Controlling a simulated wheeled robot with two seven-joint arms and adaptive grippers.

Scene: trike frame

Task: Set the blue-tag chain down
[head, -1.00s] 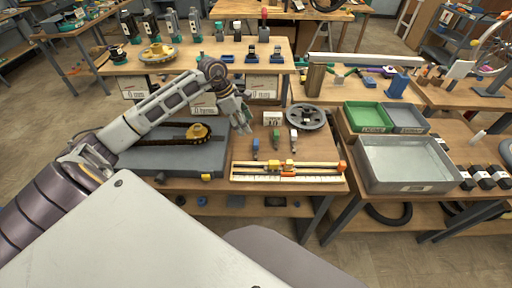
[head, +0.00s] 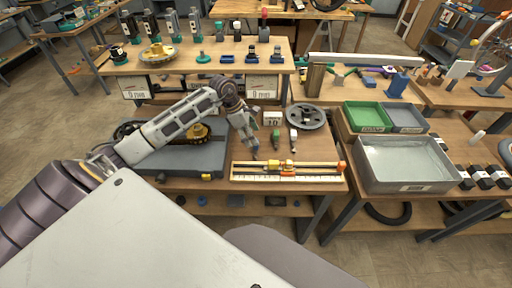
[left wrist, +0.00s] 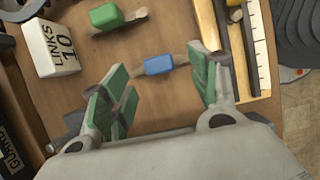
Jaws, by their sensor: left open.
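The blue-tag chain shows in the left wrist view as a small blue tag (left wrist: 158,66) with a short chain piece sticking out at each end. It appears to lie on the wooden bench, between the spread fingers. My left gripper (left wrist: 160,88) is open, its green-padded fingers on either side of the tag with gaps. In the head view my left gripper (head: 250,150) is low over the bench and hides most of the blue-tag chain. My right gripper is not in view.
Behind are a "LINKS 10" block (left wrist: 52,46) and a grey disc (head: 306,117). A ruler fixture (head: 285,172) lies in front. The grey tray (head: 205,160) is left.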

